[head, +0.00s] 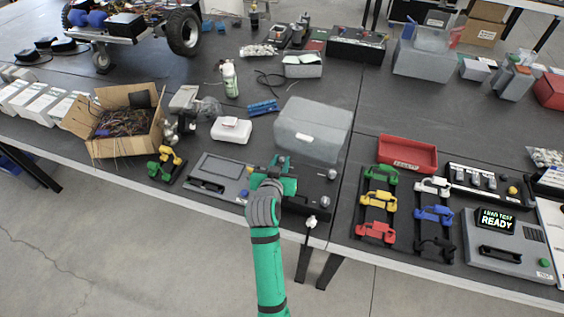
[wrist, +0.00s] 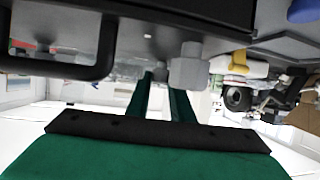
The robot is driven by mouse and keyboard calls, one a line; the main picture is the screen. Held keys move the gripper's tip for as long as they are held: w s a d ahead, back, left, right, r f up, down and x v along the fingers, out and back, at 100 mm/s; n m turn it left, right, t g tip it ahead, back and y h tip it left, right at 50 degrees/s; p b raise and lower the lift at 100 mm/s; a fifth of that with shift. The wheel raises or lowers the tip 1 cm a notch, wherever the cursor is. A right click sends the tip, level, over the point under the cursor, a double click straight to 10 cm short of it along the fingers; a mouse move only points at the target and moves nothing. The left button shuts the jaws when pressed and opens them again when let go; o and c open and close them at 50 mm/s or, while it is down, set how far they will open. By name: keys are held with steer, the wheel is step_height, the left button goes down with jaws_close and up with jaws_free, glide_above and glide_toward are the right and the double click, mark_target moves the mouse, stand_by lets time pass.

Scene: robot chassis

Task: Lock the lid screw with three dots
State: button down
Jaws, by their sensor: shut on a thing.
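My green gripper (head: 283,177) is over the middle of a low chassis at the front of the table. The chassis has a grey panel (head: 222,170) on the left and a dark section (head: 316,190) on the right. In the wrist view my two fingers (wrist: 160,92) point away from the camera and close on a small grey screw (wrist: 160,72), mostly hidden. A larger light-grey knob (wrist: 187,67) stands beside the right finger. Round knobs also show on the dark section, at its back right (head: 332,174) and front right (head: 325,202). I cannot make out dots on any screw.
A translucent grey bin (head: 312,128) stands just behind the chassis. Yellow and green parts (head: 166,163) and an open cardboard box (head: 120,125) are to the left. Racks of coloured clamps (head: 379,200) and a red tray (head: 408,153) are to the right. A dark handle (wrist: 65,58) is close in the wrist view.

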steer(key=m+g+h, duration=0.1)
steer(key=m+h, duration=0.1)
steer(key=a+m+g+h, duration=0.1)
steer(key=m+h, duration=0.1)
steer(key=m+g+h, duration=0.1)
steer(key=h, duration=0.1)
steer(key=shift+w+a+m, duration=0.15)
steer(key=shift+w+m, duration=0.15)
steer(key=shift+m, duration=0.1)
steer(key=m+g+h, duration=0.3)
steer(key=shift+w+a+m, duration=0.1)
steer(key=shift+w+m, duration=0.05)
steer(key=shift+m, duration=0.15)
steer(key=shift+m+g, duration=0.5)
steer(key=shift+g, duration=0.2)
steer(key=shift+f+h, duration=0.1)
steer(key=shift+h, duration=0.2)
steer(key=c, duration=1.6)
jaws_free()
steer(key=shift+o, duration=0.2)
steer(key=v, duration=1)
steer(key=shift+a+r, duration=0.25)
steer(key=shift+a, duration=0.1)
